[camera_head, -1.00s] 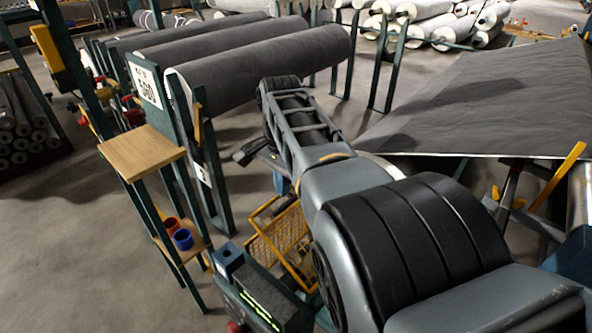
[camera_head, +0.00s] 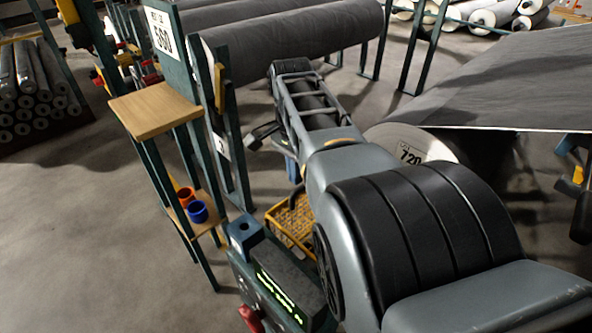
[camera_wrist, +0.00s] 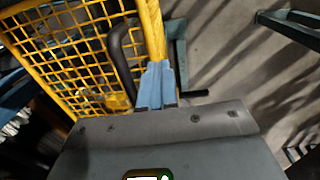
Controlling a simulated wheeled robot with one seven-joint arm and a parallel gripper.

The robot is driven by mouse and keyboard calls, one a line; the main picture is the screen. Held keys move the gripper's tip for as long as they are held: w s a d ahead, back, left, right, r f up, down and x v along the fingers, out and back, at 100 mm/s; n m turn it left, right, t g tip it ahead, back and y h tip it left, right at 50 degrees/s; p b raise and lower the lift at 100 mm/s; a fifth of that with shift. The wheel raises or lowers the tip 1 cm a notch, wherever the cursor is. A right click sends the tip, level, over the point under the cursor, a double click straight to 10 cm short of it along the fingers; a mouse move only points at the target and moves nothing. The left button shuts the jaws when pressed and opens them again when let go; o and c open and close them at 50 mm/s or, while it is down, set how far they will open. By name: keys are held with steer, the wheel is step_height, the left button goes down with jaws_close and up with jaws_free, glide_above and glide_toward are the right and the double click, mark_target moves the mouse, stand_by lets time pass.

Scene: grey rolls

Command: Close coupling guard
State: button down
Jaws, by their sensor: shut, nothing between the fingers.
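The coupling guard is a yellow mesh panel in a yellow frame (camera_head: 290,222), low beside the control box and partly hidden by my arm in the head view. In the wrist view its mesh (camera_wrist: 75,50) fills the upper left, with a black curved handle (camera_wrist: 119,58) on it and a thick yellow frame bar (camera_wrist: 152,30) at its right edge. My gripper (camera_wrist: 156,68) has blue fingers, shut and empty, in front of the lower end of that bar. I cannot tell whether they touch it. In the head view the blue fingers (camera_head: 293,170) show just above the guard.
A control box (camera_head: 275,275) with a green display stands just below the guard. A wooden-topped stand (camera_head: 155,110) holds a red cup (camera_head: 186,196) and a blue cup (camera_head: 197,211) on its lower shelf. Grey rolls (camera_head: 290,35) lie behind.

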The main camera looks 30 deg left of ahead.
steer(key=shift+w+a+f+b, duration=0.1)
steer(key=shift+a+f+b, duration=0.05)
steer(key=shift+f+b, duration=0.4)
steer(key=shift+a+f+b, duration=0.15)
steer(key=shift+f+b, duration=0.2)
steer(key=shift+f, duration=0.4)
